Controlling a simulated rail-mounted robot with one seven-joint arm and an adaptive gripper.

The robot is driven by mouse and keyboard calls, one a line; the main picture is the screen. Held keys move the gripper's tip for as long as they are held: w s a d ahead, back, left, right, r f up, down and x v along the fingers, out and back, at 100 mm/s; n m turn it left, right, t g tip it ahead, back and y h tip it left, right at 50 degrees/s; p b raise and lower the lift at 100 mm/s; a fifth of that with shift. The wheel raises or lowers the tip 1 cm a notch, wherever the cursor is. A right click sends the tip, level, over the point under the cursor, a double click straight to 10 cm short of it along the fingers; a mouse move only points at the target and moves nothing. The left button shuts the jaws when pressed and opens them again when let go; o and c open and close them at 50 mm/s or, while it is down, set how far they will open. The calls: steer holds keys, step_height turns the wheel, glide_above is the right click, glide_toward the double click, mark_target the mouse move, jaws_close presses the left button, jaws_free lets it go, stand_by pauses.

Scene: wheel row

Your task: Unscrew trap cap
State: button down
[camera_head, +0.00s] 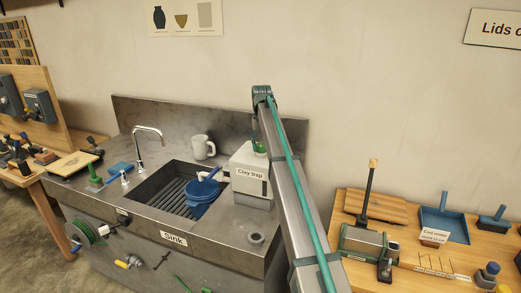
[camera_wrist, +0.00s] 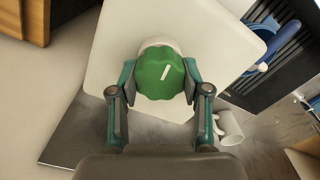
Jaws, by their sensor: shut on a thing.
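The clay trap (camera_head: 249,171) is a white box with a "Clay trap" label, standing on the sink counter right of the basin. In the wrist view its pale top (camera_wrist: 110,45) fills the upper middle. The green trap cap (camera_wrist: 161,73) sits on a white neck on that top, with a white line mark on it. My gripper (camera_wrist: 161,78) is shut on the cap, one finger on each side. In the head view only a bit of the green cap (camera_head: 259,148) shows, and my arm hides most of the gripper.
The sink basin (camera_head: 165,200) holds a blue bucket (camera_head: 202,195). A white mug (camera_head: 203,147) stands behind the basin, near the trap; it also shows in the wrist view (camera_wrist: 229,128). A faucet (camera_head: 148,135) rises at the back. A wooden bench with tools (camera_head: 460,258) stands at right.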

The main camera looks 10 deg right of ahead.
mark_target(261, 144)
steer(key=shift+r+p, duration=0.45)
steer(key=shift+r, duration=0.3)
stand_by(0.3)
steer(key=shift+r+p, duration=1)
steer(key=shift+r, duration=1.25)
